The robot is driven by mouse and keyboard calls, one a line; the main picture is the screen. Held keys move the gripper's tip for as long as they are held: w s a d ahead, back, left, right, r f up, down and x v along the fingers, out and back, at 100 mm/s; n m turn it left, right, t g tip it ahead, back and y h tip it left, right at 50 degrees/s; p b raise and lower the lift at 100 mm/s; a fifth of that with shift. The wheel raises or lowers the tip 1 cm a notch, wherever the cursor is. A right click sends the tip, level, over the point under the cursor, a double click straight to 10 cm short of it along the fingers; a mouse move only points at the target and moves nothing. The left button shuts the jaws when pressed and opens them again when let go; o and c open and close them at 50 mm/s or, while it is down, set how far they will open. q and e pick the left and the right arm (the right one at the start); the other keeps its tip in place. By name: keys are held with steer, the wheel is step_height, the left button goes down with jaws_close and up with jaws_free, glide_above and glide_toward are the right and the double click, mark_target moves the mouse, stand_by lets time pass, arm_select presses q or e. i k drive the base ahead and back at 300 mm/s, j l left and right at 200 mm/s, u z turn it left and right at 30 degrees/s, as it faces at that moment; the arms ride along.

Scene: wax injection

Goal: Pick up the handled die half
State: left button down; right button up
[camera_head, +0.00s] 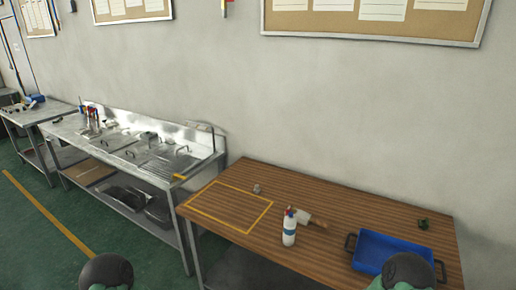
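I cannot tell for sure which thing is the handled die half. A small grey piece (257,188) sits on the wooden table by the far edge of the yellow-outlined rectangle. A small dark green piece (423,224) lies near the table's back right corner. Small pieces with dark handles (149,137) stand on the steel bench to the left, too small to make out. Rounded dark parts of my two arms show at the bottom edge, left and right. Neither gripper is in view.
The wooden table (350,212) holds a white bottle with a red top (289,228), a white-headed tool with a wooden handle (318,223) and a blue tray (366,252) with dark handles. The yellow-outlined area (228,207) is clear. The steel bench (72,130) stands left along the wall.

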mark_target(303, 218)
steer(key=i+j+z, duration=0.75)
steer(key=i+j, duration=0.05)
